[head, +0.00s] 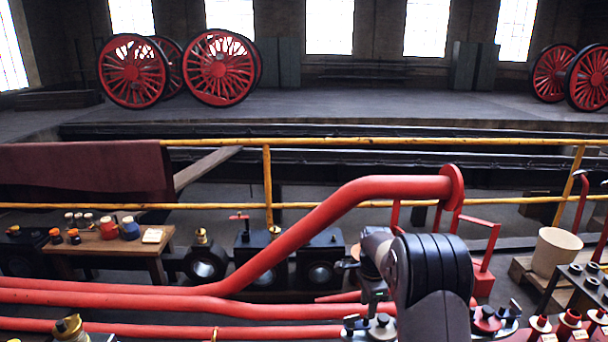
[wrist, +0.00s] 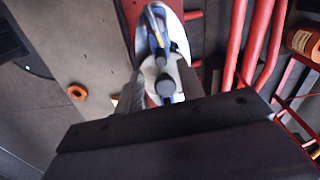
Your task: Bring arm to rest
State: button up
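My arm (head: 435,275) is bent at the lower right of the middle in the head view, with its wrist end over the front bench. My gripper (wrist: 160,78) shows in the wrist view as two grey fingers standing apart beyond a dark body. It looks open, with nothing clearly held. Past the fingers lies a pale oval plate (wrist: 173,22) with blue-and-grey fittings (wrist: 158,40) on it. The plate seems to lie beyond the fingertips, but the gap is hard to judge. In the head view the fingertips are not clear.
Thick red pipes (head: 270,259) cross close to the arm on its left. A yellow railing (head: 330,143) runs behind. A wooden table (head: 157,243) with jars stands left, a cream bucket (head: 556,251) right. An orange ring (wrist: 77,92) lies left of the fingers.

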notch_tip(320, 180, down, 5)
jog(key=shift+r, duration=0.1)
dwell(0.3)
notch_tip(320, 180, up, 11)
notch_tip(320, 180, down, 11)
jog(key=shift+r, duration=0.1)
jog(key=shift+w+f, duration=0.1)
jog(key=shift+f, duration=0.15)
jog(key=shift+w+a+r+n, duration=0.1)
jog(key=shift+w+n, duration=0.2)
jog(key=shift+n, duration=0.7)
jog(key=shift+w+a+n, duration=0.1)
jog(key=shift+w+n, duration=0.2)
jog(key=shift+n, duration=0.7)
